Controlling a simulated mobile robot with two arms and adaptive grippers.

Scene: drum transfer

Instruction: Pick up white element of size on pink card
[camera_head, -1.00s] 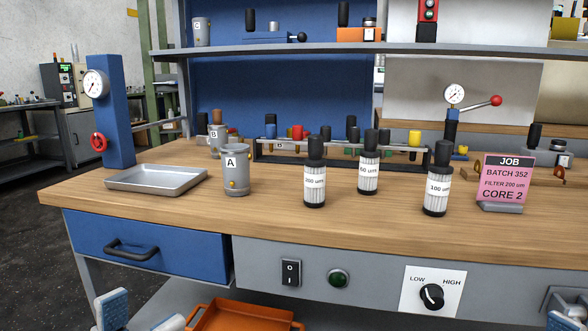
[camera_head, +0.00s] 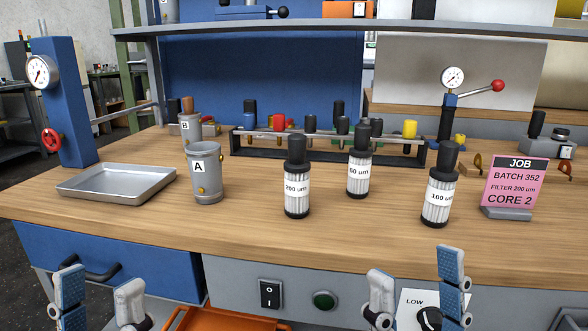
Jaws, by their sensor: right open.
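The pink card (camera_head: 513,184) stands at the right of the bench and reads JOB, BATCH 352, FILTER 200 um, CORE 2. The white element labelled 200 um (camera_head: 297,204), with a black top, stands upright near the bench middle. Similar white elements labelled 60 um (camera_head: 358,183) and 100 um (camera_head: 440,211) stand to its right. My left gripper (camera_head: 100,298) is open and empty at the lower left, in front of the bench. My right gripper (camera_head: 416,286) is open and empty at the lower right, in front of the bench and below the elements.
A grey cup A (camera_head: 206,184) stands left of the 200 um element, with cup B (camera_head: 189,128) behind. A metal tray (camera_head: 117,184) lies at the left. A rack (camera_head: 320,150) with several knobbed parts stands behind the elements. An orange bin (camera_head: 225,322) is below the bench.

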